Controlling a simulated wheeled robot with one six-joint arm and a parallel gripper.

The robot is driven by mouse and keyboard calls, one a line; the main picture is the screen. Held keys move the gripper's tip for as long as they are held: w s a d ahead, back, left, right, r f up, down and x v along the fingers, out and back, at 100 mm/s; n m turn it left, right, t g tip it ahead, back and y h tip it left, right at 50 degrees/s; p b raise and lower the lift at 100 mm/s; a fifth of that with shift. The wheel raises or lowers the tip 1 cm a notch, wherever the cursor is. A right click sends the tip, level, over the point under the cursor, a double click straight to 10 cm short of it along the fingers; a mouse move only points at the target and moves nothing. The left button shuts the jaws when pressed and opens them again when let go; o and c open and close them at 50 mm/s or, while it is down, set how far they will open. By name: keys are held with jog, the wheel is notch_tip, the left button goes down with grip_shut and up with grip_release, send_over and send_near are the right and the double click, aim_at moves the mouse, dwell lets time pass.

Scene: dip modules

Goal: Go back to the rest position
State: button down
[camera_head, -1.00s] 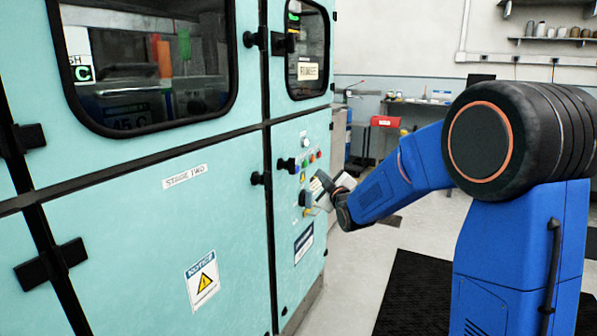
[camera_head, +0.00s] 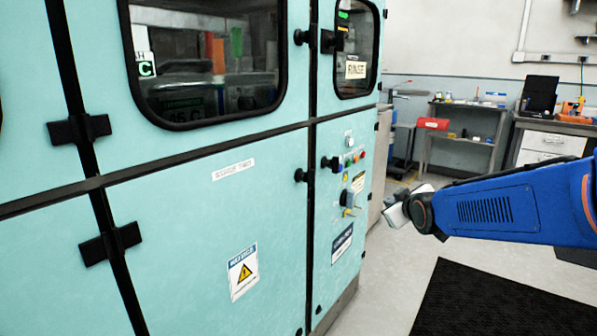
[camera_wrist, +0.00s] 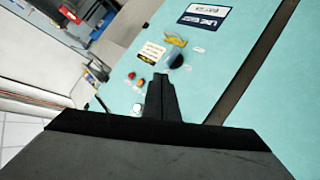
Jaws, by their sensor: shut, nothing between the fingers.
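My gripper (camera_head: 392,208) is at the end of my blue arm, at the right of the head view. It stands apart from the teal machine (camera_head: 190,220), to the right of its control panel. In the wrist view my gripper (camera_wrist: 161,90) shows as dark fingers pressed together with nothing between them. In the head view the switch (camera_head: 347,198) and buttons (camera_head: 355,157) sit below the RINSE window.
A dark floor mat (camera_head: 500,310) lies below my arm. A workbench (camera_head: 462,140) with a red bin (camera_head: 432,123) and a white drawer cabinet (camera_head: 550,147) stand at the back. Open floor lies between the machine and the mat.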

jog(key=s+f+m+g, duration=0.2)
jog(key=s+f+g, duration=0.1)
jog(key=s, duration=0.9)
jog(key=s+d+f+m+g, duration=0.1)
jog(key=s+f+m+g, duration=0.1)
jog(key=s, duration=1.1)
jog(key=s+d+f+m+g, duration=0.1)
jog(key=s+f, duration=0.4)
jog(key=s, duration=0.8)
jog(key=m+g, duration=0.1)
jog(key=g, duration=0.1)
jog(key=shift+m+g, duration=0.3)
